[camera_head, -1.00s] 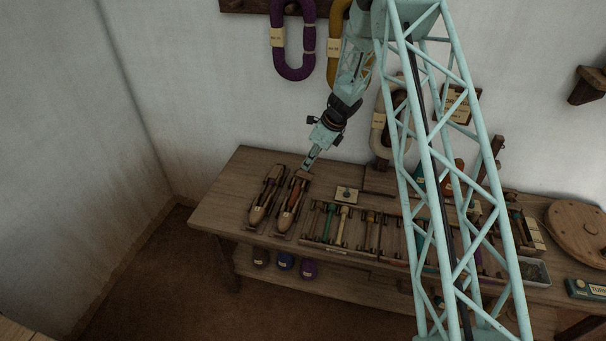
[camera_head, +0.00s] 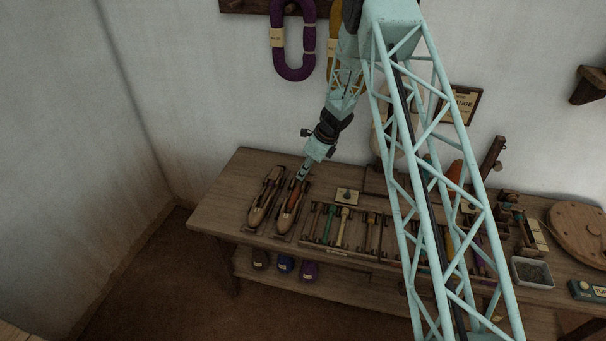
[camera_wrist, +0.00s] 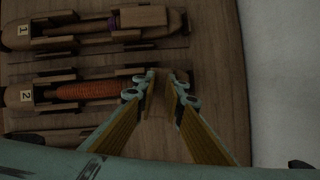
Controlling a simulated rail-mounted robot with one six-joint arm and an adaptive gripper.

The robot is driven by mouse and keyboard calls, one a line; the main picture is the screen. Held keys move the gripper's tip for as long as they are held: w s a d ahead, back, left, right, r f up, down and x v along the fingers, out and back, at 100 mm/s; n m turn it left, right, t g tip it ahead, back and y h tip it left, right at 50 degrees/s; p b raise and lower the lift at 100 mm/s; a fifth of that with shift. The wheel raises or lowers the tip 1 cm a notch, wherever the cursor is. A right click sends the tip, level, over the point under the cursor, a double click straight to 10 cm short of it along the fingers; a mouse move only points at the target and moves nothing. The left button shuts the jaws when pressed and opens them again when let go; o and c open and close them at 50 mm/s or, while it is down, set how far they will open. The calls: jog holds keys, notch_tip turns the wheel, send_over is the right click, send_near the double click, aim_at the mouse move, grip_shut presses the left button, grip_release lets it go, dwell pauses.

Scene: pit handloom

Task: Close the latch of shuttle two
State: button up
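Shuttle two (camera_wrist: 75,92), a wooden boat shape with a "2" label and a reddish-orange wound bobbin, lies on the bench. It also shows in the head view (camera_head: 288,215). My gripper (camera_wrist: 162,76) points down at the shuttle's far end, the end away from its label. Its two fingers stand apart with a narrow gap, and brown wood shows between them. I see no object clearly clamped. The latch of shuttle two is not clearly visible; the fingers cover that end. In the head view my gripper (camera_head: 301,177) is over the same end.
Shuttle one (camera_wrist: 85,30) lies parallel beside shuttle two, with a flat wooden block (camera_wrist: 143,16) at its far end. A rack of coloured bobbins (camera_head: 342,228) is to the right on the bench (camera_head: 222,205). The wall is close behind the bench.

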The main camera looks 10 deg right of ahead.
grip_shut()
